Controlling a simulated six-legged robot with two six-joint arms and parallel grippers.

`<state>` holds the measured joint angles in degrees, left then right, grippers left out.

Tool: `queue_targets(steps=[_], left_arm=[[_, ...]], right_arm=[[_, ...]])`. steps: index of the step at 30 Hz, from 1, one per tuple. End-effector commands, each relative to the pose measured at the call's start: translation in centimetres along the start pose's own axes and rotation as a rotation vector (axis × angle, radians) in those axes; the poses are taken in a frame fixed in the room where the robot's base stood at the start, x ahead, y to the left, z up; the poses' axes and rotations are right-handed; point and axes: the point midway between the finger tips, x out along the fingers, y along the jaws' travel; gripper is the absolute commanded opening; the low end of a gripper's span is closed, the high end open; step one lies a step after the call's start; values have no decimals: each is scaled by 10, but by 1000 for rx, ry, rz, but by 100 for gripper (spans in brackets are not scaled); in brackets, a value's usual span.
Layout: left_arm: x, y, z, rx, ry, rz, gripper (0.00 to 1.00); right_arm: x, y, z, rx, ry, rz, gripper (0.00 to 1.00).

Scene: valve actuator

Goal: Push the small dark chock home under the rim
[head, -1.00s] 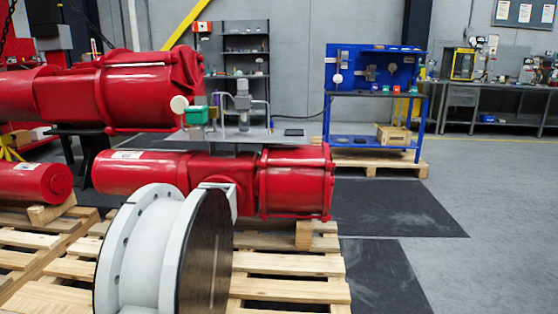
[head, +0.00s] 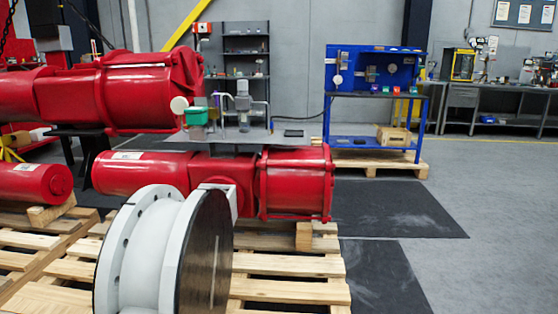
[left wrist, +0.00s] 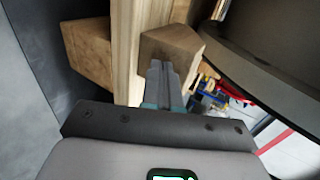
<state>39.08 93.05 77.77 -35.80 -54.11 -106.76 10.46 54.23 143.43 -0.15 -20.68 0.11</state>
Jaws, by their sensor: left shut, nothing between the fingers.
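In the left wrist view a brown wooden block (left wrist: 172,46), probably the chock, lies just beyond my fingertips. It rests against a pale timber, and a dark curved rim (left wrist: 262,48) hangs to its right. My left gripper (left wrist: 158,66) is shut and empty, its tips at the near face of the block. Whether they touch it I cannot tell. How far the block reaches under the rim is also unclear. In the head view the white flanged valve body (head: 150,250) with a dark disc face stands on the pallet. Neither gripper shows in the head view.
A second wooden block (left wrist: 88,52) sits left of the pale timber (left wrist: 136,40). In the head view, red actuators (head: 210,182) lie behind the valve body on slatted pallets (head: 290,289). A blue stand (head: 372,95) is farther back. Open floor lies to the right.

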Motion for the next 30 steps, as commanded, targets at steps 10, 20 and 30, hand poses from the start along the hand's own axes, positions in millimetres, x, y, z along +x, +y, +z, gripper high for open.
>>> queue_targets(steps=[10,20,30], left_arm=[[1,0,0,0,0,0,0],[10,-4,0,0,0,1,0],[19,-9,0,1,0,0,0]], right_arm=[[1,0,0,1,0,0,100],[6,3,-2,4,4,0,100],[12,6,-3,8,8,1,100]])
